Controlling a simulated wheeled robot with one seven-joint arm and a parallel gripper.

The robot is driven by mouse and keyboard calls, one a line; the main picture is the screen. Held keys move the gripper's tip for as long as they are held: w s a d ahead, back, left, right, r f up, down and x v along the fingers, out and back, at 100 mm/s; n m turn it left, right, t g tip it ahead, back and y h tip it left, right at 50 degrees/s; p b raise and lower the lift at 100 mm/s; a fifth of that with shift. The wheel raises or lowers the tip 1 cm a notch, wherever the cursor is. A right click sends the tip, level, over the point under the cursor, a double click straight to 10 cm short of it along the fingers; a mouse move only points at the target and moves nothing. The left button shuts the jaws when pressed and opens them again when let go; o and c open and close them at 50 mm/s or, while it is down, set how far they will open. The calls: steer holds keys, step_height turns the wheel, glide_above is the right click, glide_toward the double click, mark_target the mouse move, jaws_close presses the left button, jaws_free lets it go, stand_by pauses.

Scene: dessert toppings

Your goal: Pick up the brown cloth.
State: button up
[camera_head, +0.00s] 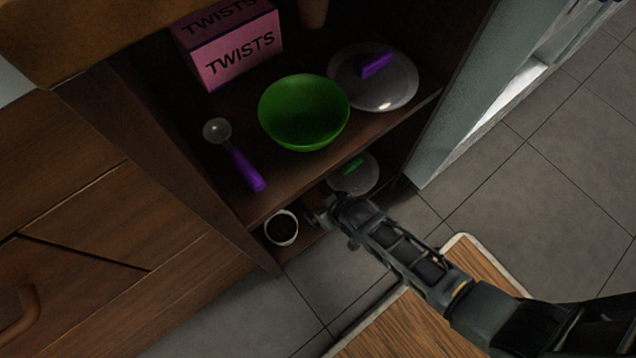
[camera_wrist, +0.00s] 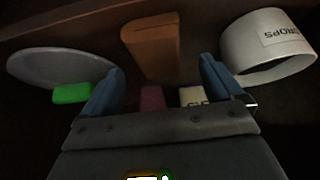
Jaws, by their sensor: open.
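A brown block-like folded thing (camera_wrist: 152,45), which I take to be the brown cloth, shows at the top middle of the wrist view. It lies ahead of and between my gripper's (camera_wrist: 160,76) two blue fingers, which are apart with nothing held between them. In the head view my gripper (camera_head: 326,208) reaches into the front of the lower shelf. A brownish patch (camera_head: 311,204) beside its tip may be the same cloth, mostly hidden by the shelf above and by my gripper.
On the lower shelf, a white cup (camera_wrist: 243,52) and a lid with a green handle (camera_wrist: 73,93) flank the brown thing. The upper shelf holds a green bowl (camera_head: 303,112), a purple-handled scoop (camera_head: 238,158), a purple-handled lid (camera_head: 400,88) and a pink box (camera_head: 232,58).

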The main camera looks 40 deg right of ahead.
mark_target(320, 205)
steer(key=b+x, duration=0.1)
steer(key=x, duration=0.2)
steer(key=shift+d+f, duration=0.1)
steer(key=shift+f, duration=0.2)
steer(key=shift+c, duration=0.4)
steer(key=c, duration=1)
steer(key=shift+o, duration=0.2)
steer(key=shift+r, duration=0.15)
step_height(320, 205, up, 5)
steer(key=p, duration=0.2)
steer(key=shift+f+p, duration=0.25)
steer(key=shift+p, duration=0.1)
steer(key=s+d+r+p, duration=0.1)
steer(key=s+d+r, duration=0.1)
steer(key=d, duration=0.3)
steer(key=s+d+r+p, duration=0.2)
steer(key=d+r, duration=0.2)
steer(key=d, duration=0.1)
steer(key=shift+s+d+r, duration=0.15)
steer(key=shift+s+d, duration=0.15)
steer(key=shift+d, duration=0.05)
